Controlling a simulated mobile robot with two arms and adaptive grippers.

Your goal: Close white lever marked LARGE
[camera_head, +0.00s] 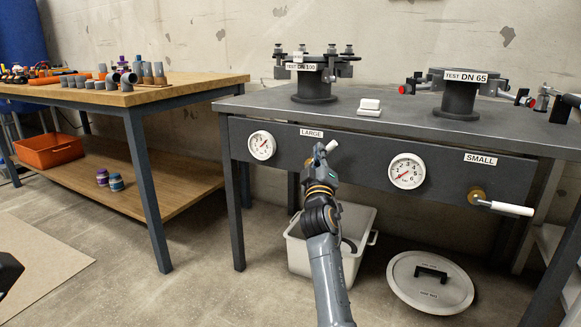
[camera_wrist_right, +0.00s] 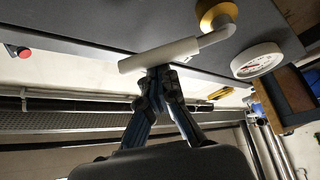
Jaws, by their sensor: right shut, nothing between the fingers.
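The white lever (camera_head: 332,146) under the LARGE label (camera_head: 312,132) sticks out from the front panel, its lower part hidden by my right gripper in the head view. In the right wrist view its white handle (camera_wrist_right: 158,55) runs across the picture to a bent rod and a brass valve body (camera_wrist_right: 217,14). My right gripper (camera_head: 321,160) is at the lever. In the wrist view its fingertips (camera_wrist_right: 160,72) are together right at the handle's edge, with nothing between them; whether they touch the handle I cannot tell.
The SMALL label (camera_head: 480,158) has its own white lever (camera_head: 506,208) at the right. Two gauges (camera_head: 262,145) (camera_head: 407,171) sit on the panel. Below are a grey bin (camera_head: 300,256) and a round lid (camera_head: 430,282). A wooden table (camera_head: 180,90) with fittings stands left.

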